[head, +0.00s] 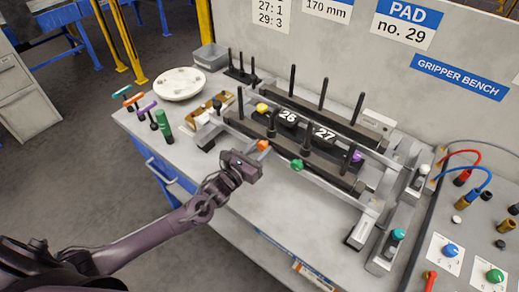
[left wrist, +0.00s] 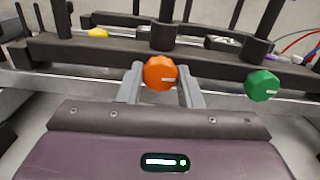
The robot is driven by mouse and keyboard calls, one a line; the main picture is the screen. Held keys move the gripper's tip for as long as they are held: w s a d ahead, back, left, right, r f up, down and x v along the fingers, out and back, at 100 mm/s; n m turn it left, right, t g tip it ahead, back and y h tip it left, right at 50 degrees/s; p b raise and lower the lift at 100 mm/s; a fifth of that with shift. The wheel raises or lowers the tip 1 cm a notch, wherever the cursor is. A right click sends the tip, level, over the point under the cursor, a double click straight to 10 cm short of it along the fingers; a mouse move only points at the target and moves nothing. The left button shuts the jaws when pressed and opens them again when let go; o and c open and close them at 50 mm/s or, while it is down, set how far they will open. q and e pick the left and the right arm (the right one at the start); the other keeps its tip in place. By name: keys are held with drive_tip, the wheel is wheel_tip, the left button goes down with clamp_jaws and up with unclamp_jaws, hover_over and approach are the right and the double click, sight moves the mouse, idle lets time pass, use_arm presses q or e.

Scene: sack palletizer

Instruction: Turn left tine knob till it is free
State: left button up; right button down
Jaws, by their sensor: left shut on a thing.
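An orange knob (head: 263,145) sits on the near dark bar of the gripper fixture (head: 300,153), towards its left. It also shows in the left wrist view (left wrist: 160,73), with a pale mark on its face. My left gripper (head: 258,150) comes from the front and is shut on the orange knob, one grey finger on each side in the wrist view. A green knob (head: 297,164) is on the same bar further right, clear of my gripper. The knob's shaft is hidden behind it. My right gripper is not in view.
Black upright tines (head: 323,93) rise from the fixture's bars. A yellow knob (head: 262,107) and a purple knob (head: 357,156) are further back. Coloured T-handled tools (head: 135,99), a green-handled tool (head: 163,123) and a white round tray (head: 179,84) stand left. The bench front (head: 285,217) is clear.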

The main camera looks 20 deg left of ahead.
use_arm(q)
drive_tip(key=n+b, duration=0.1)
drive_tip(key=n, duration=0.4)
drive_tip(key=shift+f, duration=0.1)
drive_tip(key=n+b, duration=0.1)
drive_tip(key=n, duration=0.4)
drive_tip(key=shift+n, duration=0.4)
drive_tip(key=n, duration=0.5)
drive_tip(key=shift+n+b, duration=0.3)
drive_tip(key=shift+b, duration=0.1)
drive_tip(key=n, duration=0.5)
drive_tip(key=shift+n, duration=0.3)
drive_tip(key=o, duration=1)
drive_tip(key=shift+c, duration=0.2)
